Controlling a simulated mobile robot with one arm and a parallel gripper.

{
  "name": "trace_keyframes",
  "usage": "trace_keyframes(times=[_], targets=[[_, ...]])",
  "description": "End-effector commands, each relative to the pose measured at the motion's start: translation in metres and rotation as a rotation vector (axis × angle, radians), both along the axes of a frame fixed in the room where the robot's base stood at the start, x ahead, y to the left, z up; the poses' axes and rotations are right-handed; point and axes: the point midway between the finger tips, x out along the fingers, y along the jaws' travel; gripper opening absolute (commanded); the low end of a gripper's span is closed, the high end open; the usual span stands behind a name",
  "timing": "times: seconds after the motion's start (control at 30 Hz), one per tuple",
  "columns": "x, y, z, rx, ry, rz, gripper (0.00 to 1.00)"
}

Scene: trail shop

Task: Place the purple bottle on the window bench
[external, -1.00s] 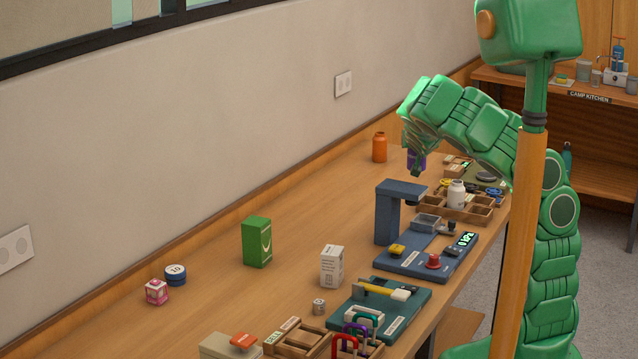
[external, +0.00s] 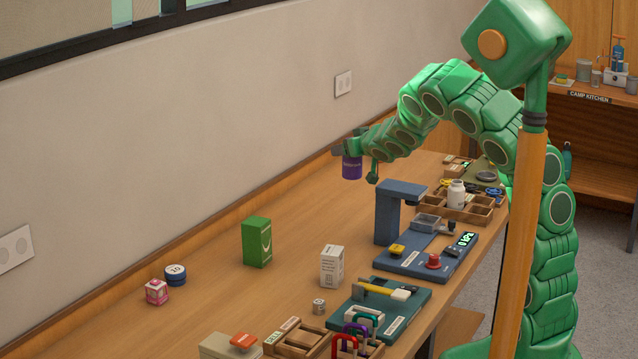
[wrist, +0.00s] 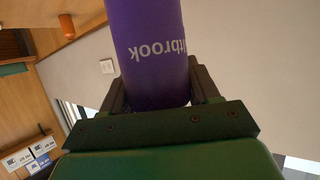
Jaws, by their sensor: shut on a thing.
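The purple bottle (external: 352,168) is in my gripper (external: 357,162), held in the air over the long wooden bench (external: 310,208) below the window. In the wrist view the purple bottle (wrist: 155,50) fills the top middle, with upside-down white lettering ending in "ltbrook". My gripper (wrist: 160,92) is shut on it, one finger on each side. In the external view the bottle looks upright, and part of it is hidden by the gripper.
A blue stand (external: 392,212), a green box (external: 257,242), a white box (external: 332,266) and a wooden sorting tray (external: 470,212) stand on the bench. An orange bottle (wrist: 67,27) shows in the wrist view. Bare wood lies along the wall side.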

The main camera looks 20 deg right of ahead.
Motion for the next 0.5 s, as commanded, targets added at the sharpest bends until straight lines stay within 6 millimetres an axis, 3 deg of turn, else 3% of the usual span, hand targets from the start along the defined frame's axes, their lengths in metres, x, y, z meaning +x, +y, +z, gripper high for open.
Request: trace_keyframes(times=[0.1, 0.27, 0.5], targets=[[-0.012, 0.048, -0.006, 0.0, 0.001, 0.131, 0.17], [-0.035, 0.11, -0.015, -0.002, 0.0, 0.307, 0.17], [-0.084, 0.193, -0.034, -0.003, 0.002, 0.565, 0.17]])
